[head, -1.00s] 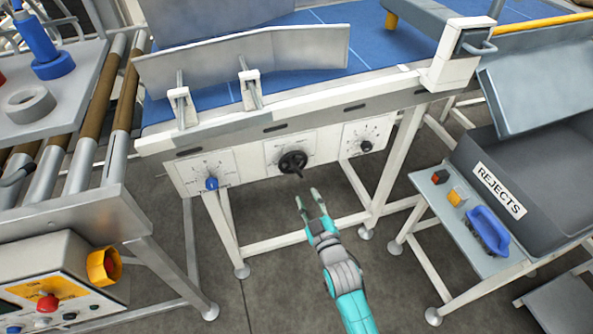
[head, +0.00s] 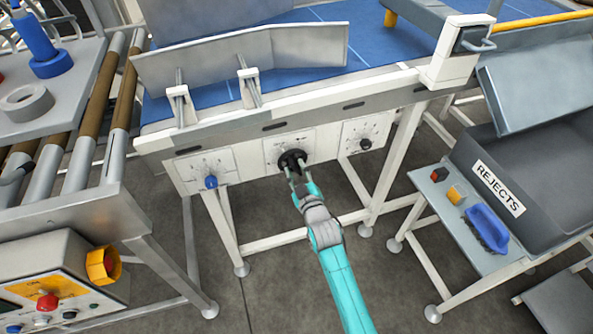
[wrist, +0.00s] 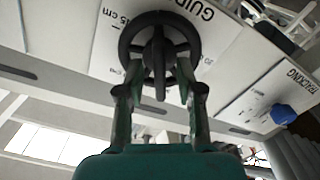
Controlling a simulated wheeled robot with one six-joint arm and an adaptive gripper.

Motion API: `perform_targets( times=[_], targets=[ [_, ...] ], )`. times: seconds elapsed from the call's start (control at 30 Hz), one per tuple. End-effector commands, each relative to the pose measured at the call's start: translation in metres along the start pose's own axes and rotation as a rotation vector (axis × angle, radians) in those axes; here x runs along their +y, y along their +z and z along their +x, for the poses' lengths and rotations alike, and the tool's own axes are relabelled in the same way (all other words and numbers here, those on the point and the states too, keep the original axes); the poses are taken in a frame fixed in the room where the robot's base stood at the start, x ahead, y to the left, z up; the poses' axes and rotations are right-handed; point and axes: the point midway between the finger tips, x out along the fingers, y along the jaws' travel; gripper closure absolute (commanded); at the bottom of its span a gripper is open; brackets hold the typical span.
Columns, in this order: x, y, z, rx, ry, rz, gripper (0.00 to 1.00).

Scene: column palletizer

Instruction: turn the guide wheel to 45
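The black guide wheel (head: 291,157) sits on a white dial plate on the front of the conveyor frame. In the wrist view the wheel (wrist: 184,35) shows its round rim and a bar-like grip across its middle, pointing toward me. The plate reads "GUIDE", with a "45 cm" mark (wrist: 122,19) near the top left of the wheel. My gripper (wrist: 157,78) has its two fingers apart, one on each side of the grip, with gaps visible. In the head view my gripper (head: 294,172) is right at the wheel. Contact with the wheel cannot be told.
A blue knob (head: 211,182) is on a panel to the left, marked "TRACKING" in the wrist view. Another dark knob (head: 365,144) is to the right. The grey rejects bin (head: 535,190) stands at the right, and a roller conveyor (head: 75,150) at the left.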

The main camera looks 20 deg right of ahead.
Motion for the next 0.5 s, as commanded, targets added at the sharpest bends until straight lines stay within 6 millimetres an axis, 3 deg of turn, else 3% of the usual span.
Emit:
perform_targets(
  times=[0.17,0.33,0.5],
  targets=[
    [-0.0001,0.0001,0.0,0.0,0.0,0.0,0.64],
    [0.0,0.0001,-0.0002,0.0,0.0,0.0,1.0],
    [-0.0001,0.0001,-0.0002,0.0,0.0,0.0,1.0]
  ],
)
